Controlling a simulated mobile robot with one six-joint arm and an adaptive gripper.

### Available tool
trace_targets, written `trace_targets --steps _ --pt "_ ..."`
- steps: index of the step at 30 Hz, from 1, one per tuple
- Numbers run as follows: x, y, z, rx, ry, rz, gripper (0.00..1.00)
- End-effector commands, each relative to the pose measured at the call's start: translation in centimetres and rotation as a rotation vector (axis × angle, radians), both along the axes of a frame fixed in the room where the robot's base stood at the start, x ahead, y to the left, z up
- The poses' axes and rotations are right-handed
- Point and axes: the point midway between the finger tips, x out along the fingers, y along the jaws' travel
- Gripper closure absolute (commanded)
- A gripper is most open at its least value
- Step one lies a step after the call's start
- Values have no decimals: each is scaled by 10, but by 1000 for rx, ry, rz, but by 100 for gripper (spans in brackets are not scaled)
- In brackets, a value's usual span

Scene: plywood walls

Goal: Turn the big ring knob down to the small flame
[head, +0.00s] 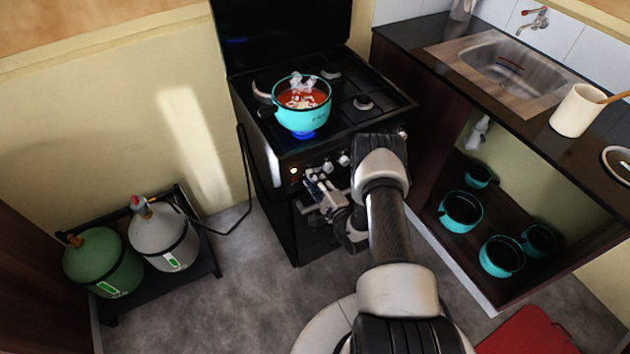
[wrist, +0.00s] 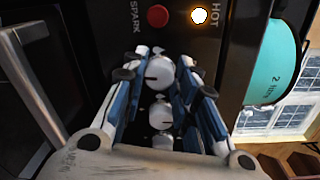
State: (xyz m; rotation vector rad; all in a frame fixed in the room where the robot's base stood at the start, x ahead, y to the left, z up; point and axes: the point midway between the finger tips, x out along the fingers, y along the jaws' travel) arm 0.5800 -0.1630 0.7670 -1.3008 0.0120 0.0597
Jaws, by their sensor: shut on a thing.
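The stove (head: 330,130) is black, with a row of white knobs along its front. A turquoise pot (head: 303,118) with red, steaming food stands on the front left burner, and a blue flame (head: 300,134) shows under it. My gripper (head: 318,183) is at the left part of the knob row. In the wrist view my gripper (wrist: 164,66) has its two blue-sided fingers on either side of a white knob (wrist: 160,72), shut on it. A dark mark shows on the knob's face. More knobs (wrist: 161,115) lie behind it between the fingers.
A red SPARK button (wrist: 157,15) and a lit HOT lamp (wrist: 199,15) are beside the knob. Green (head: 103,262) and grey (head: 163,237) gas bottles stand at left. The sink counter (head: 440,65) is at right, with turquoise pots (head: 461,209) on the shelf below.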

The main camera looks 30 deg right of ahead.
Motion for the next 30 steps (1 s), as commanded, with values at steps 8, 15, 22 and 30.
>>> trace_targets --steps 8,15,22,30 --pt "0 0 0 -76 -2 -2 97" --pt "0 0 0 -91 -2 -1 97" --pt "0 0 0 -90 -3 -1 97" --pt "0 0 0 -89 -3 0 57"
